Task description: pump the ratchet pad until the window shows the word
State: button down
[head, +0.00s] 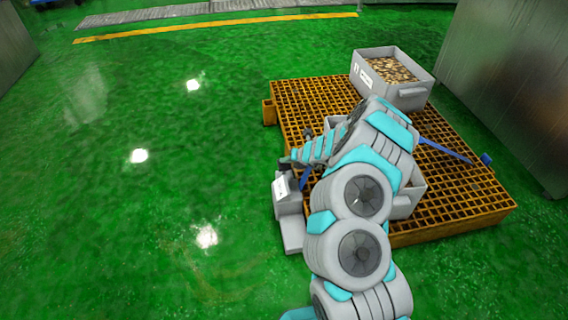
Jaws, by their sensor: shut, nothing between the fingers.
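A grey device (288,207) stands on the green floor at the near left edge of the orange grating platform. A white label or window (280,188) with small dark marks is on its upper face; I cannot read a word there. My arm crosses in front of the platform and bends left, and my gripper (288,162) is just above the top of the device. It looks shut and empty, small in this view. I cannot make out the ratchet pad, nor whether my gripper touches anything.
The orange grating platform (462,205) carries a grey bin (412,97) of brownish pieces at the back. Another grey bin (415,197) is partly behind my arm. A blue strap (445,151) lies across the grating. Metal cabinets stand at right. The green floor at left is clear.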

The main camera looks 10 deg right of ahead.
aim_at(286, 165)
jog(key=shift+f+b, duration=0.75)
jog(key=shift+f, duration=0.55)
dwell(0.9)
jog(key=shift+r, duration=0.2)
jog(key=shift+r+p, duration=1.65)
jog(key=shift+r, duration=0.25)
jog(key=shift+r+p, duration=1.9)
jog(key=shift+r, duration=0.6)
